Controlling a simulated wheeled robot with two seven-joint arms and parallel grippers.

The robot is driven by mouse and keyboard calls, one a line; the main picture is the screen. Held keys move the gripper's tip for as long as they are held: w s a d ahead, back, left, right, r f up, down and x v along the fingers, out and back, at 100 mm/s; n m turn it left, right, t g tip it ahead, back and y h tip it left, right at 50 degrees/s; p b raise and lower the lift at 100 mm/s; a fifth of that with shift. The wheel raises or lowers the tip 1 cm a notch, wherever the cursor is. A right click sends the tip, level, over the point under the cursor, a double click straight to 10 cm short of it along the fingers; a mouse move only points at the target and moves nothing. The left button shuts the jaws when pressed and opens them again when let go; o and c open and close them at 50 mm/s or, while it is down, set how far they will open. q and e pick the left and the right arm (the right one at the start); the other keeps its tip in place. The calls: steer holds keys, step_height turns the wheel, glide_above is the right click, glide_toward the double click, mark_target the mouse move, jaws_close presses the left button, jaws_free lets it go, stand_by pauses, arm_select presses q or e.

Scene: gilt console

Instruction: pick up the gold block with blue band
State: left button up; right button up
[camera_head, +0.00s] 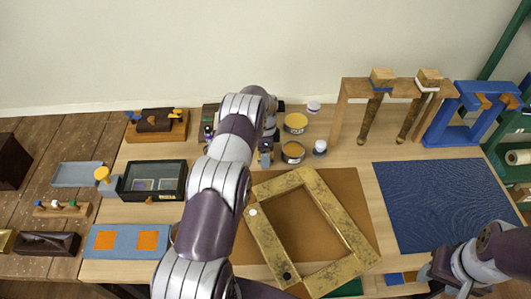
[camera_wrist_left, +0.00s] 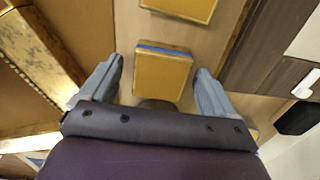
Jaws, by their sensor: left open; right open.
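The gold block with blue band (camera_wrist_left: 163,78) shows in the left wrist view, with the blue band along its far edge. My left gripper (camera_wrist_left: 160,66) is open, with one finger to each side of the block and a gap on both sides. In the head view my own left arm hides this block and the space between the fingers. My right gripper (camera_head: 430,274) is open at the lower right of the head view, away from that block. A second gold block (camera_wrist_left: 184,8) is partly cut off at the top of the left wrist view.
A gilt frame (camera_head: 335,232) lies on a brown mat (camera_head: 352,190) right of my left arm. A glass-topped box (camera_head: 126,183) stands to the left, two tins (camera_head: 295,122) (camera_head: 291,152) to the right. A blue mat (camera_head: 435,200) lies clear.

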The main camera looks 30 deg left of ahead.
arm_select(q)
steer(key=shift+f, duration=0.4)
steer(key=c, duration=1.1)
steer(key=shift+o, duration=0.2)
steer(key=shift+r, duration=0.15)
